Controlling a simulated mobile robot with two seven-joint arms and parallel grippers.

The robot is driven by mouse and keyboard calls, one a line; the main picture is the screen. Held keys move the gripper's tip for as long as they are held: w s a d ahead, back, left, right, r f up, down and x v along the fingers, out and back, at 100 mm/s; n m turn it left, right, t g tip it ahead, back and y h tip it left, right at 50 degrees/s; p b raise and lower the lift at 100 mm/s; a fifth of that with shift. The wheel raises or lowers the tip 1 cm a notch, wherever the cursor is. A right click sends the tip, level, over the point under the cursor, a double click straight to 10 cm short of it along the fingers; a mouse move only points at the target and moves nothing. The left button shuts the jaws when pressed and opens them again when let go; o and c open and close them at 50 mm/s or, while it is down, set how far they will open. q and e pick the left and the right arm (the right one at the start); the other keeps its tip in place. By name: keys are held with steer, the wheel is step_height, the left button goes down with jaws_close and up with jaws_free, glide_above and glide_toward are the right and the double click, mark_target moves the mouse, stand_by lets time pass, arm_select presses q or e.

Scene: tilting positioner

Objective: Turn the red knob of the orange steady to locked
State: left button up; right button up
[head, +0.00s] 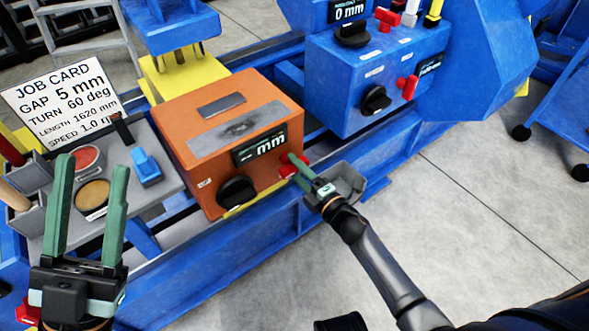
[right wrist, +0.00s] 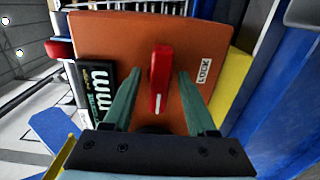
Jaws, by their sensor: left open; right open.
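The orange steady (head: 232,130) is a box with a display reading "mm" and a black knob (head: 238,191) on its front. Its red knob (right wrist: 160,78) is a bar with a white mark at its lower end in the right wrist view. A LOCK label (right wrist: 205,72) lies to the right of the bar. My right gripper (right wrist: 160,72) is open, with one finger on each side of the red knob; gaps show on both sides. In the head view it partly hides the knob (head: 286,170). My left gripper (head: 92,165) is open and empty at the lower left.
A blue housing (head: 335,85) with black and red knobs stands to the right. A grey tray (head: 165,190) with a blue-handled item (head: 147,166) lies left of the steady. A job card (head: 62,100) stands behind it.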

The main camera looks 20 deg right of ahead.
steer(key=shift+w+a, duration=0.15)
steer(key=shift+w, duration=0.2)
steer(key=shift+c, duration=0.3)
jaws_close()
